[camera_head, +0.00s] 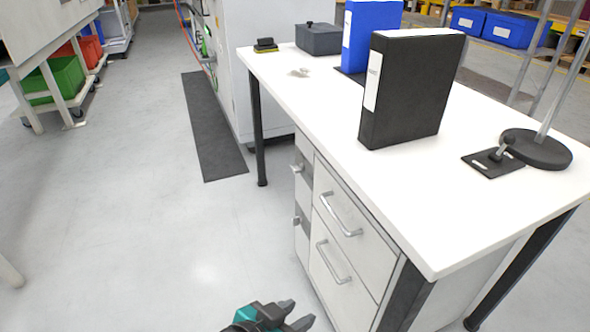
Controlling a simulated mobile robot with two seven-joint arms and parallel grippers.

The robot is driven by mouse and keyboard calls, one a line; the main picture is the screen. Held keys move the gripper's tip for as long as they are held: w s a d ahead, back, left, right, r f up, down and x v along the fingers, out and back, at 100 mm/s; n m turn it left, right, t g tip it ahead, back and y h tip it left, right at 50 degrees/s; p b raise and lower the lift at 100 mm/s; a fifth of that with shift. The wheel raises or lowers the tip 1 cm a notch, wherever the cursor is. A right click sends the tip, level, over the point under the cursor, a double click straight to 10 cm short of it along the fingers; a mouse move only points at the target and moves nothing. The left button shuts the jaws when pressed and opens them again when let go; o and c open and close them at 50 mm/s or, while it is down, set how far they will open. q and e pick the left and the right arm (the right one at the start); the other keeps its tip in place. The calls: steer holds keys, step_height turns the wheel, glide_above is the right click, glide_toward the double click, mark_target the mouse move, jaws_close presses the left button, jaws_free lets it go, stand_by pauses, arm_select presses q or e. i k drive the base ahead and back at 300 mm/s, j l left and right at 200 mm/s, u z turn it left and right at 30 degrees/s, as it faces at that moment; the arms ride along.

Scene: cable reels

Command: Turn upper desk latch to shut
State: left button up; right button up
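The white desk (300,88) has a drawer cabinet under its top. On the cabinet's narrow left side is the upper latch (297,168), a small metal handle on a grey plate. A similar lower latch (296,220) sits beneath it. Both are small and seen at a steep angle, so I cannot tell their exact turn. My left gripper (299,311), with a teal body and dark fingers, is at the bottom edge, below and apart from the latches. Its fingertips are apart with nothing seen between them. My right gripper is out of view.
Two drawers with bar handles (341,215) face front. A black binder (405,90), a blue binder (368,30), a grey box (318,38) and a lamp base (537,148) stand on the desk. A dark mat (212,130) lies behind. Floor left of the desk is clear.

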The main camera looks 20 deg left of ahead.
mark_target(297, 168)
steer(key=k, duration=0.65)
steer(key=i+l+u, duration=0.25)
steer(key=l, duration=0.3)
steer(key=i+l+u, duration=0.25)
steer(key=l, duration=0.4)
steer(key=i+u, duration=0.1)
steer(key=u, duration=0.55)
